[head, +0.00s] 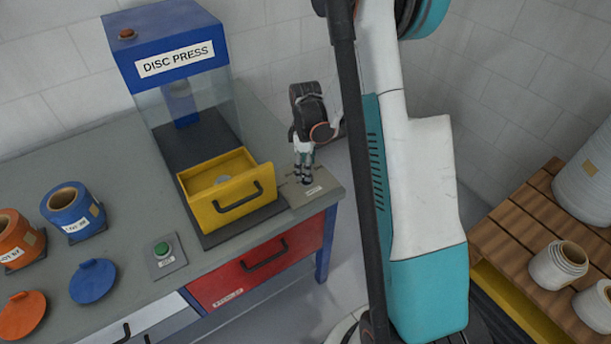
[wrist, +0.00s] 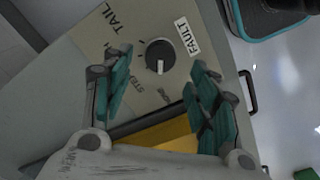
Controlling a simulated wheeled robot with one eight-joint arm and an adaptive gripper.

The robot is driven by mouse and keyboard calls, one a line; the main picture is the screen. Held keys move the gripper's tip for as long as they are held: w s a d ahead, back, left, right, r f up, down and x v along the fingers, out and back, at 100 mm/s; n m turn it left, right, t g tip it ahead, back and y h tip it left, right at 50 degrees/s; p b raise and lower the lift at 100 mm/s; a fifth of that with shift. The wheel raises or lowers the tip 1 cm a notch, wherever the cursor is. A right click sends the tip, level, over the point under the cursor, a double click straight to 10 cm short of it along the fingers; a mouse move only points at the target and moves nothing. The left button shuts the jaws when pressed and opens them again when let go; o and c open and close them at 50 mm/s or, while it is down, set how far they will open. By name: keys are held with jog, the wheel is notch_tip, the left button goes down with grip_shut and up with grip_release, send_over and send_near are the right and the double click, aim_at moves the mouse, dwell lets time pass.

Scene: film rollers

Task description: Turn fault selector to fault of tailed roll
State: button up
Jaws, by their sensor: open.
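The fault selector is a round black knob (wrist: 160,54) with a white pointer line, on a beige plate marked FAULT (wrist: 187,36). In the wrist view its pointer is toward the bottom of the picture. My gripper (wrist: 163,62) is open, with one finger on each side of the knob and visible gaps between. In the head view my gripper (head: 304,176) points down at the table corner and hides the knob.
The blue disc press (head: 165,45) with an open yellow drawer (head: 228,195) stands just left of my gripper. A red drawer (head: 255,268) is below. Blue (head: 72,212) and orange (head: 12,240) containers stand at left. A wooden pallet (head: 510,240) holds white rolls at right.

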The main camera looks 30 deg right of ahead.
jog(key=shift+f+b, duration=0.35)
jog(key=shift+f, duration=1.55)
jog(key=shift+c, duration=0.5)
jog(key=c, duration=1)
